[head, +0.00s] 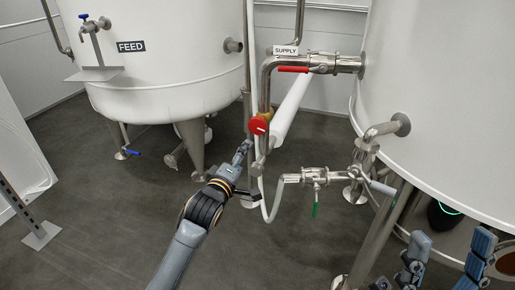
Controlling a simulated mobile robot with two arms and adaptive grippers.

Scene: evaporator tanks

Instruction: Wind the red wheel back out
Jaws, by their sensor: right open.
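The red wheel (257,125) sits on a brass valve body on the supply pipe, left of the right-hand tank. Its round face turns toward me. My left gripper (251,170) is below and left of the wheel, its two fingers spread apart with nothing between them. The upper finger reaches up near the pipe, short of the wheel. My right gripper (448,258) is at the lower right, its blue-grey fingers wide apart and empty, far from the wheel.
A red lever (293,69) sits on the supply valve above. A green-handled valve (314,178) and a hose stand right of my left gripper. The FEED tank (160,60) and the right tank (450,100) flank the pipes. Grey floor (100,200) lies open at left.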

